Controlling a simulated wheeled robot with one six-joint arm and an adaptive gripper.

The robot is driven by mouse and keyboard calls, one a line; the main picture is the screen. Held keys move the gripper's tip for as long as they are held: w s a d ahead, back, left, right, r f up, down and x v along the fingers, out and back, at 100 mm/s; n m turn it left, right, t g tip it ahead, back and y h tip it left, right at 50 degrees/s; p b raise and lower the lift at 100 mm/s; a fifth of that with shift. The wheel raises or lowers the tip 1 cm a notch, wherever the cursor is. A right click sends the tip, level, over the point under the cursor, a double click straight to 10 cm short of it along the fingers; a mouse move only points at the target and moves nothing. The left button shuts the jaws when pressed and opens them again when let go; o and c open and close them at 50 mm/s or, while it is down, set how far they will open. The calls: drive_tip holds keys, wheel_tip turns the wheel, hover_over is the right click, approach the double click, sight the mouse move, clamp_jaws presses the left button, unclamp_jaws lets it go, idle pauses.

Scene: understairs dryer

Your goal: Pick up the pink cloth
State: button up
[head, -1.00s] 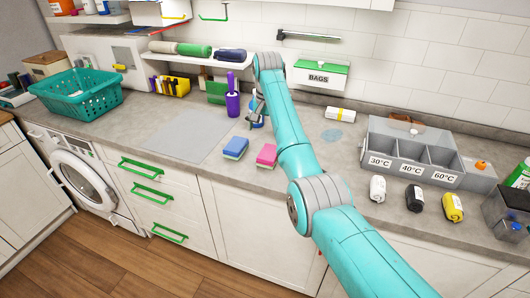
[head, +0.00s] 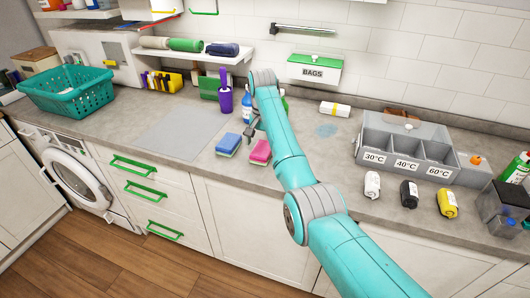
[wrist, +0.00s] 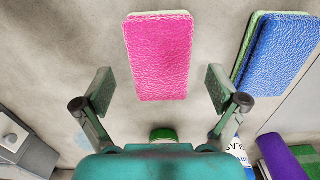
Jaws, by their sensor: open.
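The pink cloth (head: 260,151) lies folded flat on the grey counter near its front edge, looking like a small thick pad. In the wrist view the pink cloth (wrist: 160,55) is centred ahead of the fingers, with a pale green edge at its top. My gripper (wrist: 160,90) is open and empty, one finger to each side of the cloth's near end, apart from it. In the head view my gripper (head: 251,136) hangs just behind the cloth, partly hidden by my arm.
A blue sponge-like pad (head: 228,144) lies close to the left of the cloth. A purple bottle (head: 225,95) and a blue-and-white bottle (head: 246,108) stand behind. A grey sorting bin (head: 360,150) is at the right. A grey mat (head: 180,138) lies left.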

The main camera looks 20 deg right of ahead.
sight(262, 148)
wheel_tip(262, 148, down, 2)
drive_tip(key=shift+f, duration=0.2)
drive_tip(key=shift+c, duration=0.3)
drive_tip(key=c, duration=1.2)
drive_tip(key=shift+o, duration=0.2)
wheel_tip(262, 148, up, 10)
drive_tip(key=shift+r, duration=0.1)
